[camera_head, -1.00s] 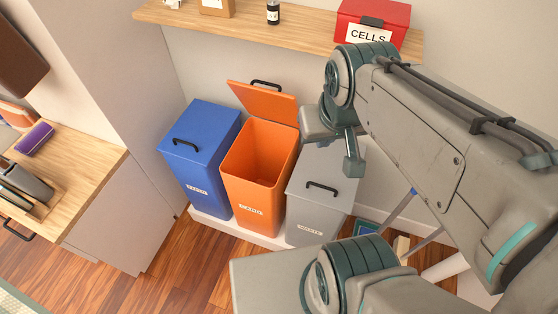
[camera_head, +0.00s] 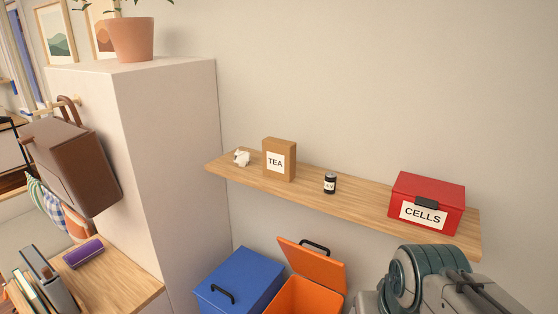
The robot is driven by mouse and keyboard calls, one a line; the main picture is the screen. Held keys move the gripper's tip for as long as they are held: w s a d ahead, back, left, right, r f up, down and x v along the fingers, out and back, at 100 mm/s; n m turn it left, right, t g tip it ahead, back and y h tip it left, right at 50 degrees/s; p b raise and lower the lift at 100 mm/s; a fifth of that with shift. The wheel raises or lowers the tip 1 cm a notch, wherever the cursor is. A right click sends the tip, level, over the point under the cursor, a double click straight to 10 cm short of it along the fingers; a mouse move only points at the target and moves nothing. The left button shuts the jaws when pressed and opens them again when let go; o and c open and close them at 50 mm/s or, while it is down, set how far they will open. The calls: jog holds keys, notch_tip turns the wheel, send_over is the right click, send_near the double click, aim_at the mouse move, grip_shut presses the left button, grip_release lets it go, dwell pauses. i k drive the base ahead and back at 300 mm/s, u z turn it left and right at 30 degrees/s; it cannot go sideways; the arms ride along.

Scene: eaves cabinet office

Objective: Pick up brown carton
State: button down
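The brown carton (camera_head: 280,150), with a white label reading TEA, stands upright on the wooden wall shelf (camera_head: 370,204), left of the shelf's middle. A crumpled white paper (camera_head: 241,157) lies just to its left, and a small dark battery-like cylinder (camera_head: 330,183) stands to its right. Part of my arm shows at the lower right, well apart from the carton. My gripper is not in view.
A red CELLS box (camera_head: 427,203) sits at the shelf's right end. Below are a blue bin (camera_head: 240,279) with its lid shut and an orange bin (camera_head: 305,297) with its lid raised. A tall pale cabinet (camera_head: 165,130) stands left of the shelf.

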aim_at(279, 155)
jog(key=k, duration=0.5)
jog(key=u, duration=1.95)
jog(key=i, duration=2.05)
jog(key=z, duration=2.85)
jog(key=i, duration=0.5)
jog(key=z, duration=0.1)
